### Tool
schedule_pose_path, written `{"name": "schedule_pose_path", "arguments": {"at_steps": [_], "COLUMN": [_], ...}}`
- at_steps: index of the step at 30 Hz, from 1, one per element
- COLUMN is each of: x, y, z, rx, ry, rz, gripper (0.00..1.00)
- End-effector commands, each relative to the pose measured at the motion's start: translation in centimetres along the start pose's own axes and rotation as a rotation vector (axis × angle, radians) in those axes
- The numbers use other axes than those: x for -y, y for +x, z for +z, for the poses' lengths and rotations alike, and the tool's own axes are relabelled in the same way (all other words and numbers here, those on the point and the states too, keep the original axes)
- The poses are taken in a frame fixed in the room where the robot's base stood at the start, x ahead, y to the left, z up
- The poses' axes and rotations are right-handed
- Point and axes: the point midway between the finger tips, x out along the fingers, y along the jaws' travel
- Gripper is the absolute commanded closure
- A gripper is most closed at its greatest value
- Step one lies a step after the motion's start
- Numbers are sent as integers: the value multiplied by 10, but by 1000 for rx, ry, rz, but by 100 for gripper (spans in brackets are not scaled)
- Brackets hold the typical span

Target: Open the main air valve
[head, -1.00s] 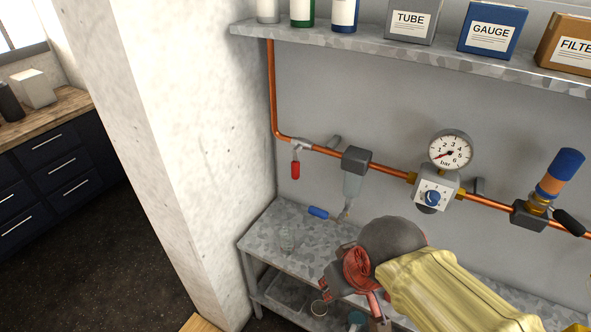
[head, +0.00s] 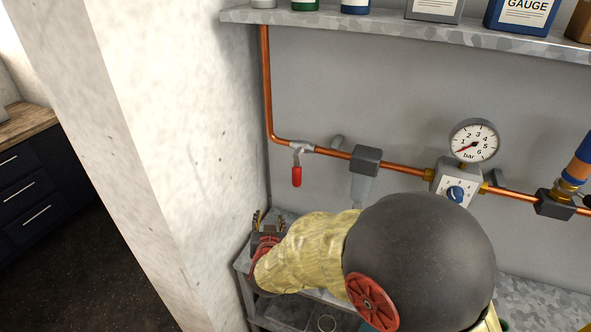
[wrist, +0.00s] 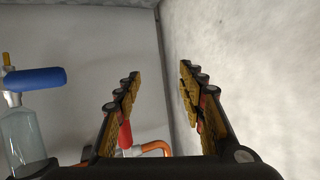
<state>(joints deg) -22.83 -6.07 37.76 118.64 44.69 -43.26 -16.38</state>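The main air valve (head: 302,146) sits on the copper pipe near the left corner of the wall. Its red lever (head: 297,176) hangs straight down, across the pipe. My gripper (head: 267,220) is below and left of the lever, close to the white wall, and apart from it. In the wrist view my gripper (wrist: 157,88) is open, with nothing between its fingers. The red lever (wrist: 125,136) shows there beside and partly behind the left finger. My arm hides much of the bench in the head view.
A gauge (head: 474,141) reads low above a regulator with a blue knob (head: 456,193). A shelf (head: 400,32) runs above. The white wall (wrist: 245,60) is close beside my right finger.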

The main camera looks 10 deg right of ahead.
Motion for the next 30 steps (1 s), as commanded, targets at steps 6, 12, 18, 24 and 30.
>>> {"name": "schedule_pose_path", "arguments": {"at_steps": [6,12,18,24,30], "x": [-45,-60,-65,-73,-77], "y": [-11,-24,-5,23,40], "z": [-85,-112,-120,-133,-141], "rx": [-309,-414,-416,-415,-414], "ry": [-1,-34,-44,-42,-43], "rz": [191,255,259,259,256], "gripper": [60,60,60,60,60]}}
